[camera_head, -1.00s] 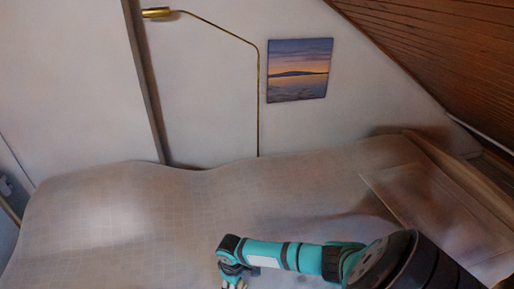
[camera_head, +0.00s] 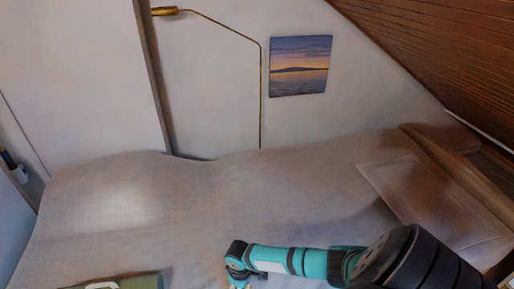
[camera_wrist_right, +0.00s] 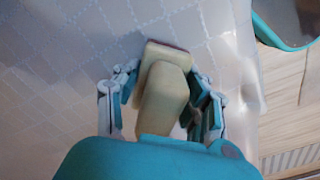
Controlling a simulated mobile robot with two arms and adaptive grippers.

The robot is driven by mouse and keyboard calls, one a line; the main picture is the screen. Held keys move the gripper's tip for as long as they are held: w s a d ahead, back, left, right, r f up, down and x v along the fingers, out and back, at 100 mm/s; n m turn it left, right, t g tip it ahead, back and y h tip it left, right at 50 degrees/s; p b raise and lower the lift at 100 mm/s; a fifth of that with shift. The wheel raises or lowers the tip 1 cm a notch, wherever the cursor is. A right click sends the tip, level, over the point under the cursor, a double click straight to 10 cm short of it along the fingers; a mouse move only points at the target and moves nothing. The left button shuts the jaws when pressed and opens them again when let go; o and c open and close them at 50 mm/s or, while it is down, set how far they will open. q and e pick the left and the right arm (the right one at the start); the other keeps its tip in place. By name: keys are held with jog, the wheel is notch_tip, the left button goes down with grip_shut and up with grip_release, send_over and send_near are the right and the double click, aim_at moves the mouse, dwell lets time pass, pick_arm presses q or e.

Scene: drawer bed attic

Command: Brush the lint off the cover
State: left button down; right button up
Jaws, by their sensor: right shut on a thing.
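The pale quilted cover (camera_head: 200,215) lies over the bed and also fills much of the right wrist view (camera_wrist_right: 60,60). My right gripper (camera_wrist_right: 165,85) is shut on a cream-coloured brush (camera_wrist_right: 165,95), with its fingers on both sides. The brush's head has a dark reddish edge and is over the cover near its side edge; I cannot tell if it touches. In the head view my right arm comes in from the lower right, and its gripper is mostly cut off at the bottom edge. I cannot make out lint. My left gripper is not in view.
A green object (camera_head: 140,282) with a white part shows at the bottom left. A brass lamp (camera_head: 262,95) and a picture (camera_head: 300,66) are on the wall. A sloped wooden ceiling (camera_head: 450,45) hangs at the right. Wooden floor (camera_wrist_right: 285,110) lies beside the bed.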

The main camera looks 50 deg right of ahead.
notch_tip(320, 180, up, 4)
jog(key=shift+f+p, duration=0.25)
jog(key=shift+p, duration=0.95)
jog(key=shift+w+r+p, duration=0.1)
jog(key=shift+r+p, duration=0.55)
jog(key=shift+p, duration=0.1)
jog(key=shift+r+p, duration=1.65)
